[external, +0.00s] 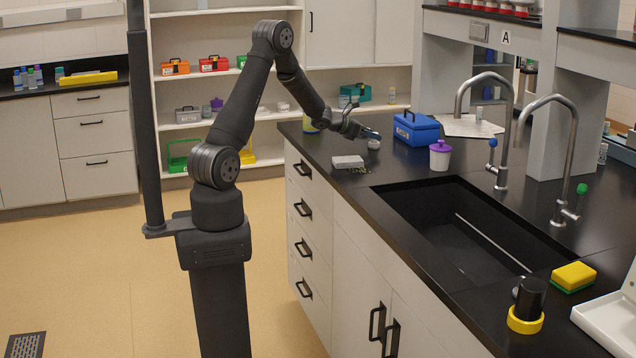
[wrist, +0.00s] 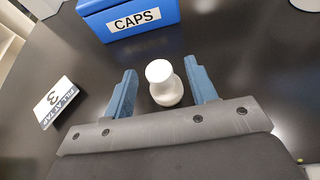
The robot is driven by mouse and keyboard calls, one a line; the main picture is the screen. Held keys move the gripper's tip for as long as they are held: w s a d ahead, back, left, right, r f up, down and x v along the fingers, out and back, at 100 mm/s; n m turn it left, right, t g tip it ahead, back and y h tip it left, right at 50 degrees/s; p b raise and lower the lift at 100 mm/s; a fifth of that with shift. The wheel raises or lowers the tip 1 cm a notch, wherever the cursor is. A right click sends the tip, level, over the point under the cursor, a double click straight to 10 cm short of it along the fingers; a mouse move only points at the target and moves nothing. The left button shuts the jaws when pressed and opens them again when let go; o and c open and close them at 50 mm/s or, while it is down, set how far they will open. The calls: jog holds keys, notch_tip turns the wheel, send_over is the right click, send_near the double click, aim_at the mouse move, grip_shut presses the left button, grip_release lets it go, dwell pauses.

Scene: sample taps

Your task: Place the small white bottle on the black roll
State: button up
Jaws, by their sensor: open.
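The small white bottle (external: 374,143) stands on the black counter, near its far left part. In the wrist view the white bottle (wrist: 164,84) is between the two blue fingers of my gripper (wrist: 160,74). The fingers are open, with a visible gap on each side of it. In the external view my gripper (external: 371,134) is low over the counter at the bottle. A black cylinder (external: 530,297), which may be the black roll, stands upright in a yellow ring at the near right of the counter. It is not in the wrist view.
A blue box (external: 416,129) marked CAPS stands just beyond the bottle. A white jar with purple lid (external: 440,158) is to its right. A small sign (wrist: 53,103) lies to the left. The sink (external: 470,235), tall taps (external: 570,150) and yellow sponge (external: 574,276) lie toward the cylinder.

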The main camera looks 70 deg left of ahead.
aim_at(372, 144)
jog(key=shift+w, duration=0.1)
grip_shut()
jog(key=shift+r, duration=0.5)
jog(key=r, duration=0.2)
jog(key=d+r, duration=0.1)
jog(key=r, duration=0.1)
jog(key=shift+d, duration=0.15)
jog(key=d+r, duration=0.6)
jog(key=d, duration=0.4)
jog(key=shift+s+d, duration=0.25)
jog(key=shift+s, duration=0.2)
